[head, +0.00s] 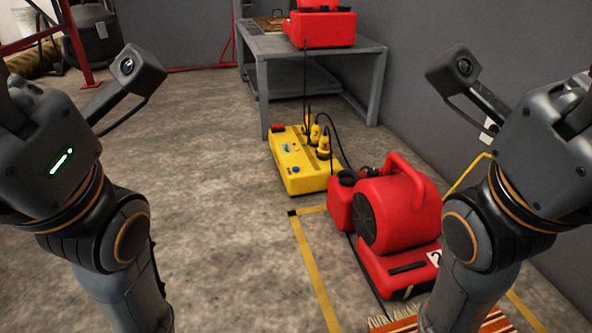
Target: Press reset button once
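A yellow power box (312,178) sits on the concrete floor ahead, a little right of the middle. A red part (277,128) shows at its far left end, and a blue round button (296,169) is on its top toward the near end. A small panel lies between them. I cannot read any label, so I cannot tell which one is the reset button. Yellow plugs (315,132) with black cables stand on its right side. Both my arms are folded up at the left and right edges, well apart from the box. Neither gripper's fingers show.
A red blower (397,213) stands right of the box, near a fringed rug (490,322) and yellow floor tape (316,270). Behind is a grey table (318,48) bearing a red machine (322,28). A grey wall closes the right. Floor left of the box is clear.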

